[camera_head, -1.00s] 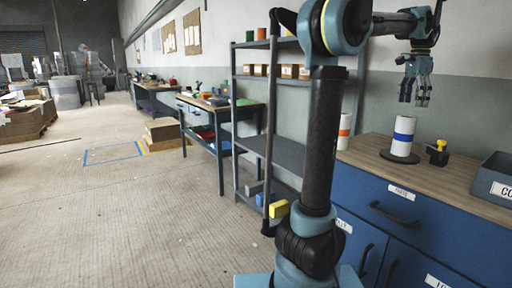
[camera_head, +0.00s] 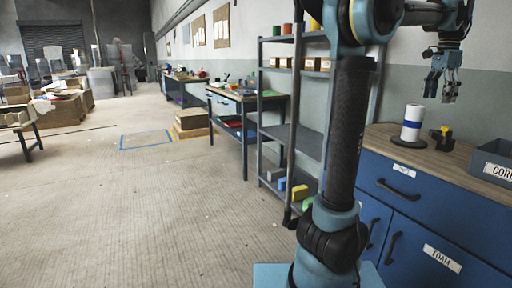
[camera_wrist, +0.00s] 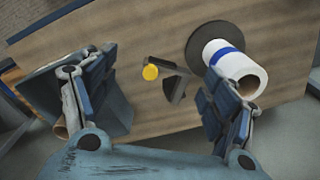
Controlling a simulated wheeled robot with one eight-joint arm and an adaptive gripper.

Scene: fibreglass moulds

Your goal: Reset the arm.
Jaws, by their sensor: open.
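My gripper (camera_head: 441,86) hangs at the upper right in the head view, fingers pointing down, above the wooden top of a blue cabinet. It is open and empty. In the wrist view my gripper (camera_wrist: 165,100) shows its two blue-grey fingers spread wide, with the worktop below them. My arm rises from my base and bends over toward the cabinet.
On the blue cabinet (camera_head: 388,198) stand a white roll with a blue band (camera_head: 411,123), a small black and yellow tool (camera_head: 441,138) and a grey bin (camera_head: 491,163). A grey shelf rack (camera_head: 293,134) stands behind my arm.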

